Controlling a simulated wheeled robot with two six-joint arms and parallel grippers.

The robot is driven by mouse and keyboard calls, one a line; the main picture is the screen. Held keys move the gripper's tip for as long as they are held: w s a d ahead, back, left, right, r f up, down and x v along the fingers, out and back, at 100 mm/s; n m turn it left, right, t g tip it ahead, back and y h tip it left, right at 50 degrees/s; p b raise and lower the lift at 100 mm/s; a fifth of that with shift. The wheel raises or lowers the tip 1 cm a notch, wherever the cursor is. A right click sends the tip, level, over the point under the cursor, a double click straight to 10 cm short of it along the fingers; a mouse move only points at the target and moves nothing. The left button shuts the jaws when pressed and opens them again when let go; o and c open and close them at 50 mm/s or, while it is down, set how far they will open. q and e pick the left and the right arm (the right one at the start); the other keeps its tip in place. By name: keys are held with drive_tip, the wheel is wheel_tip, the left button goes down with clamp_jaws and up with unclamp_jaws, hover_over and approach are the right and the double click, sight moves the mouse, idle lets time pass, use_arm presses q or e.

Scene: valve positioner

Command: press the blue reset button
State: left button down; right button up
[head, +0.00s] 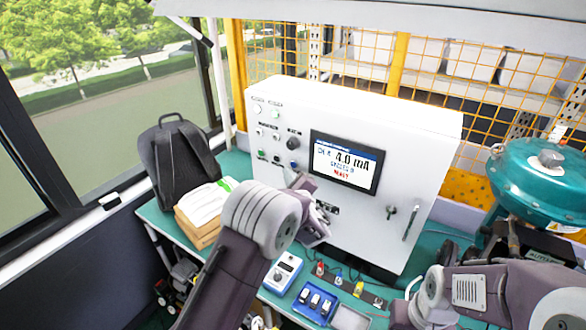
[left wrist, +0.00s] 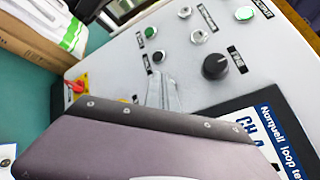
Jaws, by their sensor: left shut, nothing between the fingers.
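The control cabinet (head: 400,125) is a large white box with a lit screen (head: 343,162) and a control panel to its left. My left gripper (head: 298,182) is shut and empty in front of the panel's lower part. In the left wrist view its narrow fingertips (left wrist: 164,90) lie over the panel, below a black button (left wrist: 158,57); I cannot tell whether they touch it. A green button (left wrist: 151,32) sits above the black one, and a black knob (left wrist: 215,66) is to the right.
A black backpack (head: 177,155) and a cardboard box (head: 196,226) stand left of the cabinet. A teal valve actuator (head: 541,180) stands at right. My right arm crosses the lower right.

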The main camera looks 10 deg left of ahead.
use_arm(q)
drive_tip(key=s+b, duration=0.1)
drive_tip(key=s+a+b, duration=0.1)
drive_tip(key=s, duration=0.2)
drive_tip(key=shift+s+a+b, duration=0.35)
drive_tip(key=shift+b, duration=0.05)
idle(0.5)
